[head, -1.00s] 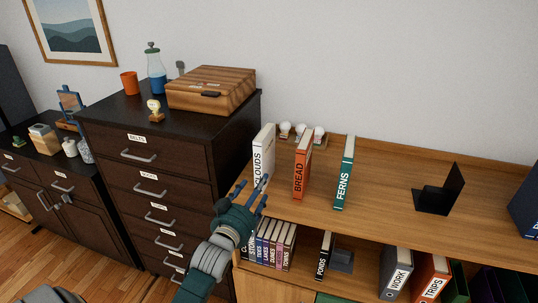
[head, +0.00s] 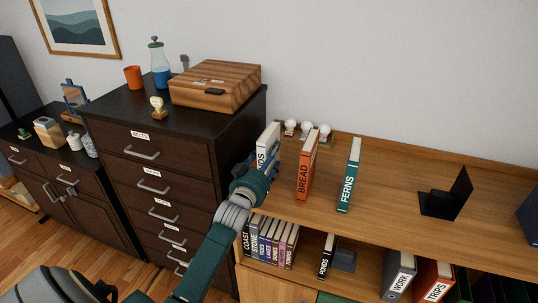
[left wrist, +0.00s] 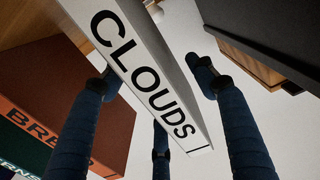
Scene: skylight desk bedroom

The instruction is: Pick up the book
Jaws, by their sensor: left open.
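The white CLOUDS book (head: 266,142) stands upright at the left end of the wooden shelf top. My left gripper (head: 262,165) is in front of it and hides the lower part of its spine. In the left wrist view the CLOUDS book (left wrist: 150,72) fills the space between the blue fingers of my left gripper (left wrist: 152,85). The fingers are spread open around it, and I cannot tell whether any touches it. The orange BREAD book (head: 306,166) and green FERNS book (head: 349,176) stand to its right. My right gripper is out of view.
A dark drawer cabinet (head: 150,150) rises close on the left, with a wooden box (head: 217,86) on top. Small white bulb-like ornaments (head: 307,130) stand behind the books. A black bookend (head: 445,197) stands farther right, with clear shelf between. More books (head: 272,240) fill the shelf below.

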